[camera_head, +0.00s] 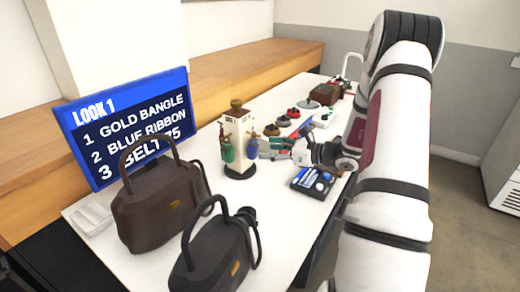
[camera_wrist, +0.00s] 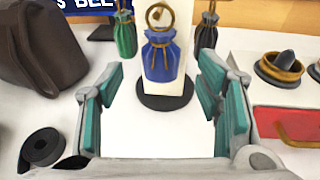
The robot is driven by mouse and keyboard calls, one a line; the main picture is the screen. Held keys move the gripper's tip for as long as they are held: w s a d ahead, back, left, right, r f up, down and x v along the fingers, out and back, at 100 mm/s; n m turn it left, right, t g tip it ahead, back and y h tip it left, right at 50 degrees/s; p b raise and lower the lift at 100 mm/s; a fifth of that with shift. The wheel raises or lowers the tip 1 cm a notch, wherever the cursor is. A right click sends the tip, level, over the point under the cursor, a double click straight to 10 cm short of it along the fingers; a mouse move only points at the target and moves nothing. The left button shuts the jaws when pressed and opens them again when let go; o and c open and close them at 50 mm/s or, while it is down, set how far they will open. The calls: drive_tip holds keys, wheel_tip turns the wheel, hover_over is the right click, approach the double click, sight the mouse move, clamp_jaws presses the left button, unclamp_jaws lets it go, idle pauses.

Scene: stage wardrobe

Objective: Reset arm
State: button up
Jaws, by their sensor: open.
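My gripper (camera_head: 276,145) is stretched over the white table (camera_head: 290,227), its fingers pointing at a white display stand (camera_head: 238,132). In the wrist view my gripper (camera_wrist: 165,100) is open, with teal finger pads wide apart and nothing between them. A blue pouch (camera_wrist: 161,62) with a gold ring hangs on the near side of the stand, just beyond the fingertips. A green pouch (camera_wrist: 125,35) hangs to its left and a dark pouch (camera_wrist: 207,35) to its right. The blue pouch also shows in the head view (camera_head: 252,147), close to the fingers but apart.
A brown handbag (camera_head: 160,205) and a black handbag (camera_head: 215,255) stand at the near left. A sign (camera_head: 130,125) reads LOOK 1. A dark tray with round pieces (camera_head: 313,181) lies beside my gripper. A black coil (camera_wrist: 42,147) lies at lower left in the wrist view.

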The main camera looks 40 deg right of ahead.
drive_tip(key=v, duration=0.6)
drive_tip(key=shift+s, duration=0.25)
drive_tip(key=s+a+r+n+g+y+p, duration=0.1)
drive_tip(key=s+a+r+n+g+p, duration=0.15)
drive_tip(key=a+r+n, duration=0.4)
drive_tip(key=s+a+r+n+g+p, duration=0.1)
drive_tip(key=s+a+r+n+g, duration=0.25)
drive_tip(key=a, duration=0.65)
drive_tip(key=s+a+r+n+g+y+p, duration=0.1)
drive_tip(key=s+a+r+n+g, duration=0.25)
drive_tip(key=a+r+n, duration=0.35)
drive_tip(key=s+a+r+n+h+p, duration=0.2)
drive_tip(key=s+r+n+h+p, duration=0.1)
drive_tip(key=s+n, duration=0.4)
drive_tip(key=s+a+r+n+h+p, duration=0.3)
drive_tip(key=s+r+n+h, duration=0.3)
drive_tip(key=s, duration=0.6)
drive_tip(key=shift+n, duration=0.4)
drive_tip(key=shift+a+r, duration=0.15)
